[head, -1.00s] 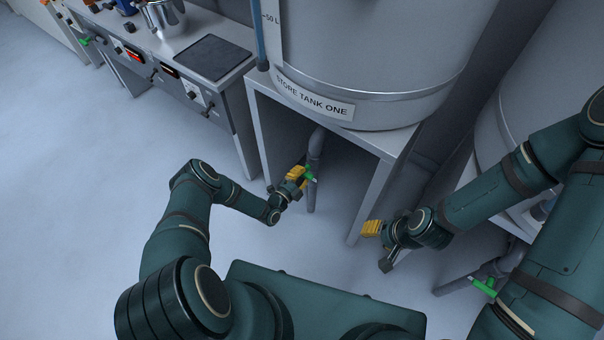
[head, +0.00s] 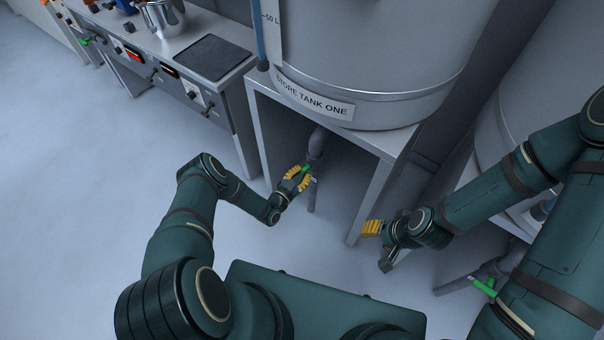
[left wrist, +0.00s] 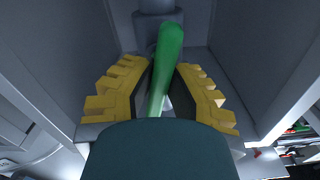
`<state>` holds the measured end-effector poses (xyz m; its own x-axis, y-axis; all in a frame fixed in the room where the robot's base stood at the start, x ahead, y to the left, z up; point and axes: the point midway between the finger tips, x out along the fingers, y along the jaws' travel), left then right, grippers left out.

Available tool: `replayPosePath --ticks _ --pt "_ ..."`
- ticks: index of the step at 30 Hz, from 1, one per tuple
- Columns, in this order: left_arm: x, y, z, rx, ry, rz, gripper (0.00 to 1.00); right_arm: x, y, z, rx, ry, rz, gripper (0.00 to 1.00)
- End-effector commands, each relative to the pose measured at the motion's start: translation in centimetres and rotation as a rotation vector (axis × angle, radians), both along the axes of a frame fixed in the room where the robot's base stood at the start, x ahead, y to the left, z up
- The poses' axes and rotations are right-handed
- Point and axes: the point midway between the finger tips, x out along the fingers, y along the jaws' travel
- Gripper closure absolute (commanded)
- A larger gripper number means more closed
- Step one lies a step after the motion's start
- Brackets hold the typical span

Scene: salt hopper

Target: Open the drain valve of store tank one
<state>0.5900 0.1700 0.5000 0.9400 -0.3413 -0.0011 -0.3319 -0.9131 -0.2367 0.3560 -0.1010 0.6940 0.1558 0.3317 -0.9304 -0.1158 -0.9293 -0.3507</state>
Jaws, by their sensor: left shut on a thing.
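Store tank one (head: 375,50) is a large grey tank with a name label, standing on a metal frame. A grey drain pipe (head: 316,145) comes down beneath it. The drain valve has a green handle (head: 306,169), which also shows in the left wrist view (left wrist: 166,62) between yellow fingers. My left gripper (head: 299,177) is shut on this handle, and its fingers hide part of it. The valve body is mostly hidden behind the handle. My right gripper (head: 371,228) is by the frame's front leg, away from the valve; its jaw opening is unclear.
The frame's front leg (head: 370,200) stands between my two grippers. Another tank (head: 540,110) stands at the right, with a green valve handle (head: 483,286) low down. A bench (head: 160,60) with controls is at the back left. The floor at left is clear.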

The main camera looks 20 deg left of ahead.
Motion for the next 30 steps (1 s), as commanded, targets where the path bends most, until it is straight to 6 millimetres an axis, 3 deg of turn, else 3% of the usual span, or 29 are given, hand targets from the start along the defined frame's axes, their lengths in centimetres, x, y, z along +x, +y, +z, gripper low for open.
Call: replayPosePath --ticks 12,30 --pt "0.17 -0.1 0.24 -0.205 0.068 -0.001 1.0 0.0 0.01 0.01 0.0 0.0 0.0 0.53" --pt "0.19 -0.08 0.26 -0.242 0.081 -0.001 1.0 0.0 0.01 0.01 0.0 0.0 0.0 0.53"
